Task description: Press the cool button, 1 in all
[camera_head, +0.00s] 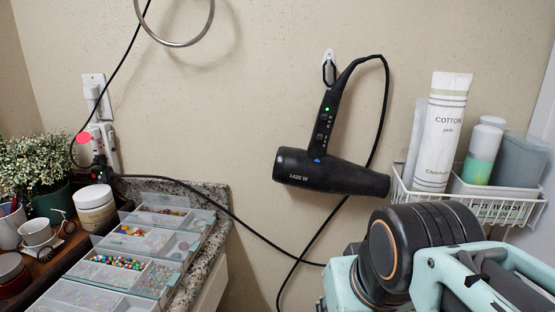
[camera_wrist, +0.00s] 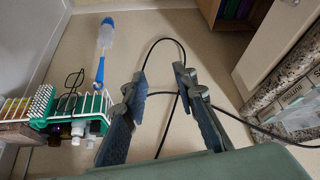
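A black hair dryer (camera_head: 333,172) hangs handle up from a white wall hook, its nozzle toward the wire basket. Small switches and a lit green light sit on its handle. A small blue button (camera_head: 317,160) shows where the handle meets the barrel; I cannot read its label. My gripper (camera_wrist: 161,75) shows in the wrist view with its two dark fingers apart and nothing between them but the view of the cord beyond. The dryer is not seen in the wrist view. In the head view my arm fills the lower right, and the fingers cannot be made out.
A white wire basket (camera_head: 470,202) with a cotton pack and bottles is right of the dryer, close to my arm. A black cord (camera_head: 243,220) runs from the wall outlet across the front. Bead trays (camera_head: 120,262) lie on the granite counter at left. A metal ring hangs above.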

